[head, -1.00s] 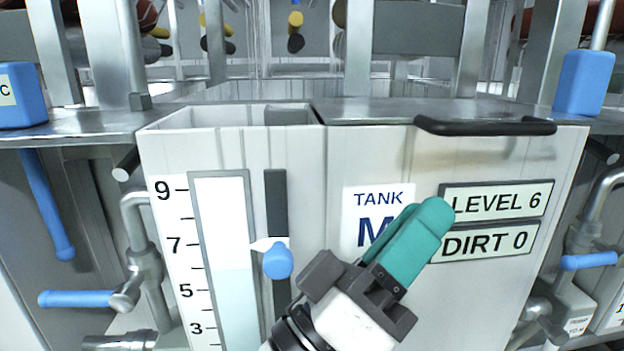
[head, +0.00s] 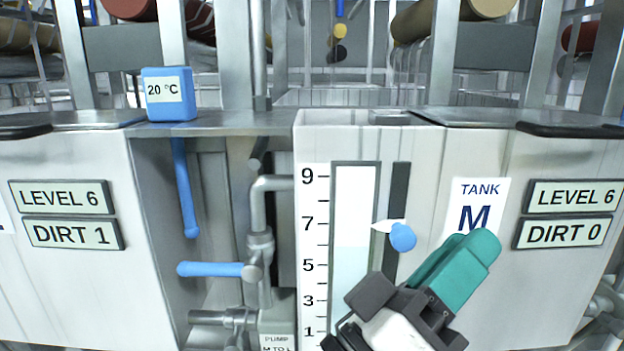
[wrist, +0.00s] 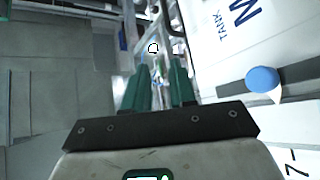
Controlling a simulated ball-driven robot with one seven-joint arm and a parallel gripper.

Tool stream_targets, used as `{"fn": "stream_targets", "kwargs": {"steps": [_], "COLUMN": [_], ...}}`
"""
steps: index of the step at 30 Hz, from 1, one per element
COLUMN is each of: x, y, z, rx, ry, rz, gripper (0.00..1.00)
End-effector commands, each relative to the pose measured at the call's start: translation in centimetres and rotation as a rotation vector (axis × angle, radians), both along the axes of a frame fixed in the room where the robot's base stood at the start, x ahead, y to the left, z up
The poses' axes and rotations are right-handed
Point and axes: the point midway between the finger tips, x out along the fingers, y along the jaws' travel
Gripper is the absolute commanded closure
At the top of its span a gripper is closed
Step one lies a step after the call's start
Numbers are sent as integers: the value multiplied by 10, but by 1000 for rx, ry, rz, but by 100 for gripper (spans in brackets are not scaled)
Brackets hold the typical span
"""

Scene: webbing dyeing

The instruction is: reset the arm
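My gripper (head: 478,248) is in front of tank M (head: 410,150), lower right in the head view, its teal fingers pointing up and right. In the wrist view the two teal fingers (wrist: 161,78) stand apart with an empty gap between them, so it is open. Nothing is held. In the head view the fingers overlap the lower edge of the tank M label (head: 477,200).
A second tank (head: 65,285) with LEVEL 6 and DIRT 1 plates stands at left. Between the tanks are grey pipes with blue handles (head: 210,269) and a blue 20 °C box (head: 169,95). Rolls (head: 425,22) lie on racks behind. The wrist view shows open floor (wrist: 60,70) at left.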

Motion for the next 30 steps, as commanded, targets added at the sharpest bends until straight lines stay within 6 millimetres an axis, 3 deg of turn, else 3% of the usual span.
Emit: {"fn": "stream_targets", "kwargs": {"steps": [8,14,17,23,27,30], "x": [14,25,26,6,-33,-69], "y": [-34,-72,-96,-149,-172,-177], "z": [-43,-98,-139,-258,-344,-397], "rx": [116,256,360,668,918,1095], "ry": [116,249,341,593,771,886], "rz": [29,54,68,92,104,115], "gripper": [75,75,75,75,75,75]}}
